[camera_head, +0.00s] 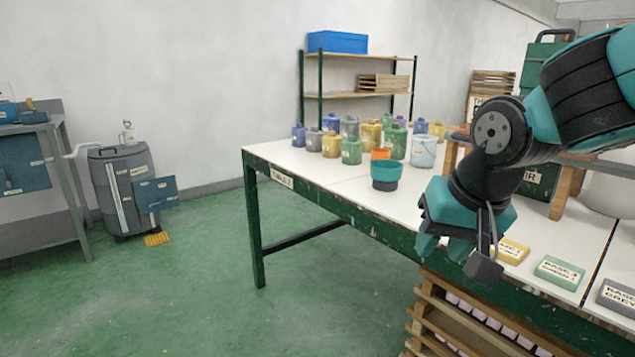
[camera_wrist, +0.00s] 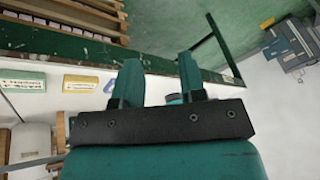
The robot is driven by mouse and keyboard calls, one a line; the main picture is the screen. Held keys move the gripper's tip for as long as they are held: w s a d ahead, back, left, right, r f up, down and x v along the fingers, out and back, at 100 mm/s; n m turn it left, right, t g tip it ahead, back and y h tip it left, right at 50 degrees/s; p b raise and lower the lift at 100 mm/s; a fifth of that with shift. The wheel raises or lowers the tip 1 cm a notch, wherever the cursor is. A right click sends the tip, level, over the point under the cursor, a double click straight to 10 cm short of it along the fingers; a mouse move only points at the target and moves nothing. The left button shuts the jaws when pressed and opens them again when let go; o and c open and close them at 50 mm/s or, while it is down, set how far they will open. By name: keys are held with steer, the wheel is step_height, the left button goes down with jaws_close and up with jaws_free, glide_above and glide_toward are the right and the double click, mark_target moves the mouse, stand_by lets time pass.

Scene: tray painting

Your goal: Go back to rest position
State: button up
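My gripper (camera_head: 443,247) hangs at the front edge of the white-topped table (camera_head: 325,165), pointing down. In the wrist view my gripper (camera_wrist: 159,64) shows its two teal fingers apart, with nothing held between them. Behind the fingers the wrist view shows the table's green edge and the floor. My arm comes in from the upper right of the head view and is bent at the wrist.
Several coloured paint pots and a white bucket (camera_head: 423,151) stand farther back. Yellow (camera_head: 512,251), green (camera_head: 560,272) and grey (camera_head: 618,297) labelled blocks lie at right. Wooden pallets (camera_head: 465,322) are below.

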steer(key=s+a+f+n+g+y, duration=0.15)
steer(key=s+n, duration=0.25)
steer(key=s, duration=0.5)
steer(key=s+f+n+g+y, duration=0.1)
steer(key=s+f+n+g, duration=0.2)
steer(key=s, duration=0.6)
step_height(320, 180, up, 29)
steer(key=n+p, duration=0.1)
steer(key=p, duration=2.7)
steer(key=shift+w+a, duration=0.2)
steer(key=shift+a, duration=0.05)
